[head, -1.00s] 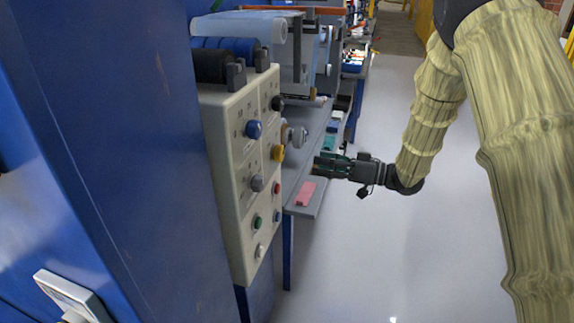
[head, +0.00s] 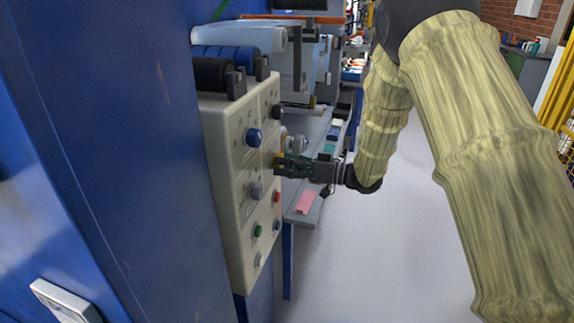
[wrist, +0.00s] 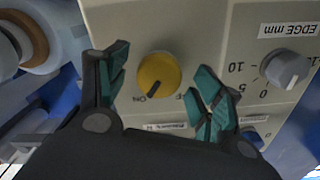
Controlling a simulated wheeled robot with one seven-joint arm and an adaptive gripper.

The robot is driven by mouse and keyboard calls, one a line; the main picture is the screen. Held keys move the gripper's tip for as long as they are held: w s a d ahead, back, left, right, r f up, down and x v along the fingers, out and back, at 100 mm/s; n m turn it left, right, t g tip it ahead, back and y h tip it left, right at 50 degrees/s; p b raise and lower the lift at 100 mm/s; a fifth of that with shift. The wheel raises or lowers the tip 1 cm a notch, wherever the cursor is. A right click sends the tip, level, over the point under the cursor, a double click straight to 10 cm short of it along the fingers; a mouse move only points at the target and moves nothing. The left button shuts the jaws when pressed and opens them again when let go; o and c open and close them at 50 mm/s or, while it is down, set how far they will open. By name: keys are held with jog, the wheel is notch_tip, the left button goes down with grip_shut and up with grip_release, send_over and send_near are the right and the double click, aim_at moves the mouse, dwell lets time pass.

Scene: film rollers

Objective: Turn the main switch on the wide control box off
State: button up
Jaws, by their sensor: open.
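The wide control box (head: 232,205) is a cream panel with several knobs and buttons, on the blue machine at left in the head view. Its yellow round knob (wrist: 158,74) has a dark pointer mark and an "ON" label beside it in the wrist view. The mark points toward the lower left, near "ON". My gripper (wrist: 160,90) is open, with one teal-padded finger on each side of the yellow knob. I cannot tell whether the fingers touch it. In the head view my gripper (head: 279,165) is at the panel face and mostly hides the yellow knob.
A blue knob (head: 253,137) and a grey knob (head: 256,190) are near my gripper on the panel. A grey shelf (head: 306,185) with a pink block (head: 305,202) stands behind. The floor (head: 400,240) at right is clear.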

jog(key=c, duration=1)
jog(key=shift+w+n+b, duration=0.2)
jog(key=shift+n+b, duration=2.3)
jog(key=shift+n, duration=4.6)
